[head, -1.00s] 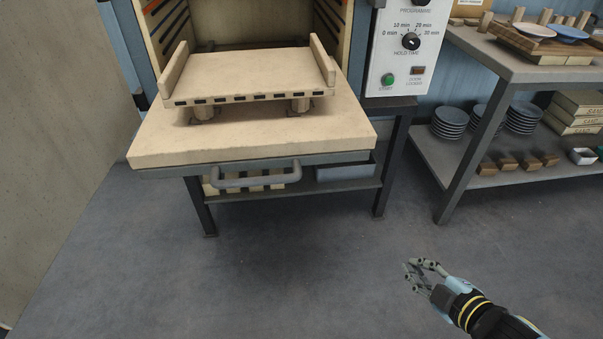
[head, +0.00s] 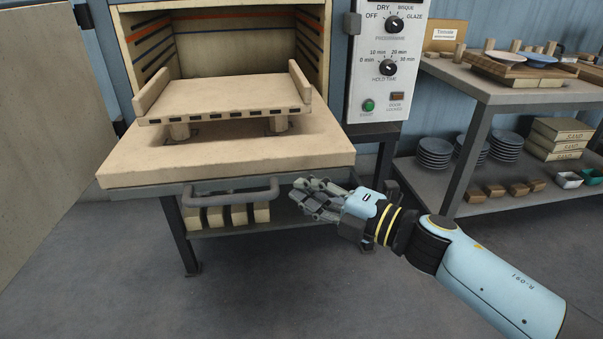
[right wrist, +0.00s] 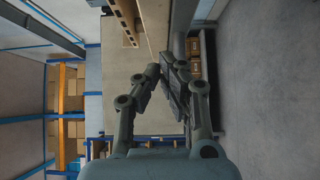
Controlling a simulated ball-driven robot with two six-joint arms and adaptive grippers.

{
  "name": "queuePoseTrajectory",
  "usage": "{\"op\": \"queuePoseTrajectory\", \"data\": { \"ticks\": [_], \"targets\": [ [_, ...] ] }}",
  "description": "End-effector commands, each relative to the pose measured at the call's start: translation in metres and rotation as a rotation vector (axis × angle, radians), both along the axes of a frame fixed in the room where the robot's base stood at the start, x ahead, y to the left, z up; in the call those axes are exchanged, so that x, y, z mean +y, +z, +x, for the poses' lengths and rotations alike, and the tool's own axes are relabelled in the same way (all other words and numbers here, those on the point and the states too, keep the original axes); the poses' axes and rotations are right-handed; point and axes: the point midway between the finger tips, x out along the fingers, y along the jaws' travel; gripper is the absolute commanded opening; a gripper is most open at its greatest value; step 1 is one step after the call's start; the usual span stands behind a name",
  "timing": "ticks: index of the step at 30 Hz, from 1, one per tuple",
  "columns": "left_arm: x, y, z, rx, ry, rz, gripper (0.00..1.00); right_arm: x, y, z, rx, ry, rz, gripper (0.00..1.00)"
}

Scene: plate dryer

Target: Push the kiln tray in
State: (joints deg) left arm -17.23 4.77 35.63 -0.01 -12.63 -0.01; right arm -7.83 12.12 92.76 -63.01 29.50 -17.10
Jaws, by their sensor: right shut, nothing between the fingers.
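The kiln tray (head: 225,97) is a pale slab with raised side walls and dark slots along its front edge. My left gripper is not in view.
A control panel (head: 384,68) with knobs is right of the chamber. A metal shelf unit (head: 480,92) with boards, plates (head: 434,150) and boxes stands at the right. A large pale panel (head: 45,130) is at the left. The floor in front is clear.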

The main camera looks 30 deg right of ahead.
Motion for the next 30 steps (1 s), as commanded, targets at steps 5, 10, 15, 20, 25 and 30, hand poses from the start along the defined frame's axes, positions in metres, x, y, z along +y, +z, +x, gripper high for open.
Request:
{"op": "queuePoseTrajectory", "data": {
  "ticks": [5, 10, 15, 20, 25, 30],
  "targets": [
    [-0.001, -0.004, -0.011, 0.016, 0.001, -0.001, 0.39, -0.004, -0.001, 0.028, 0.0, -0.001, -0.002, 0.0],
    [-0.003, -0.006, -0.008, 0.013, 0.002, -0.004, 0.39, -0.008, -0.001, 0.04, 0.001, -0.001, 0.0, 0.0],
    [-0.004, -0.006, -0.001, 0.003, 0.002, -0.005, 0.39, -0.009, -0.001, 0.042, 0.002, -0.001, 0.0, 0.0],
    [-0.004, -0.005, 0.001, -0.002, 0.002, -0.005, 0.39, -0.009, -0.001, 0.042, 0.001, -0.001, 0.0, 0.0],
    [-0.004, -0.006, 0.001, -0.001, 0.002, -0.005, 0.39, -0.01, -0.001, 0.045, 0.001, -0.001, 0.0, 0.0],
    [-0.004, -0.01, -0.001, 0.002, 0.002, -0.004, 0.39, -0.014, -0.001, 0.059, -0.001, -0.001, 0.0, 0.0]
  ]
}}
